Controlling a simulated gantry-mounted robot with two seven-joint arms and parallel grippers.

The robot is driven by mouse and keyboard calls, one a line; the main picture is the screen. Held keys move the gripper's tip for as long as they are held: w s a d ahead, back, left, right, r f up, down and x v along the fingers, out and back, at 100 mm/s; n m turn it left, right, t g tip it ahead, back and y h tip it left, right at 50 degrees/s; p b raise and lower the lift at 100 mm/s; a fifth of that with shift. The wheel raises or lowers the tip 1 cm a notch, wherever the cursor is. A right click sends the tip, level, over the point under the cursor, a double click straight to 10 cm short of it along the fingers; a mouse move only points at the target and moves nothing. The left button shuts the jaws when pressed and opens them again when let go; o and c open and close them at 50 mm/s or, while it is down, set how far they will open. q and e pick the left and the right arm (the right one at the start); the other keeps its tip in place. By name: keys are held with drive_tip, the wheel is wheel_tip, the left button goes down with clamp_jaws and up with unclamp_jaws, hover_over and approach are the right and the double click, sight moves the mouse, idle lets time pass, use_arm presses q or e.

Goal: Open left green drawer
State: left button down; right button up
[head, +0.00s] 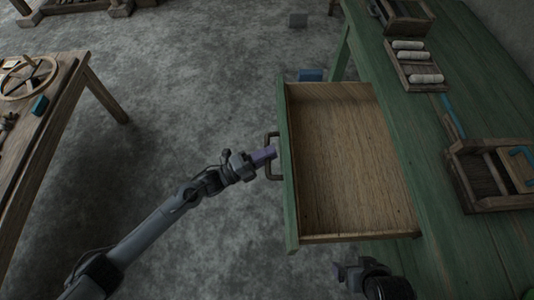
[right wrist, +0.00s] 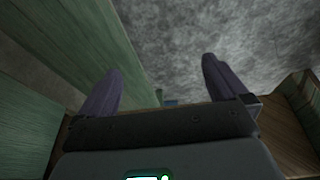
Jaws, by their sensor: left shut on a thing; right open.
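The green drawer (head: 350,165) is pulled out from the green table (head: 440,170), and its bare wooden inside is empty. A dark handle (head: 271,157) is on its green front, facing left. My left gripper (head: 268,155) is shut on the handle; its purple fingers partly cover the handle's middle. My right gripper (head: 350,272) is low in the head view, just below the drawer's near side. In the right wrist view its two purple fingers (right wrist: 170,92) are spread apart with nothing between them.
On the green table are a tray of white rolls (head: 418,65) and a wooden frame with blue parts (head: 495,175). A small blue object (head: 310,75) shows beyond the drawer. A wooden table (head: 50,110) stands at left. The grey floor between is clear.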

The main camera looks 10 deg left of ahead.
use_arm(q)
drive_tip(key=c, duration=1.1)
unclamp_jaws()
drive_tip(key=shift+o, duration=0.2)
drive_tip(key=p+v, duration=0.2)
drive_tip(key=v, duration=0.8)
drive_tip(key=shift+s+a+p, duration=0.2)
drive_tip(key=shift+a+p, duration=0.1)
drive_tip(key=shift+p, duration=0.1)
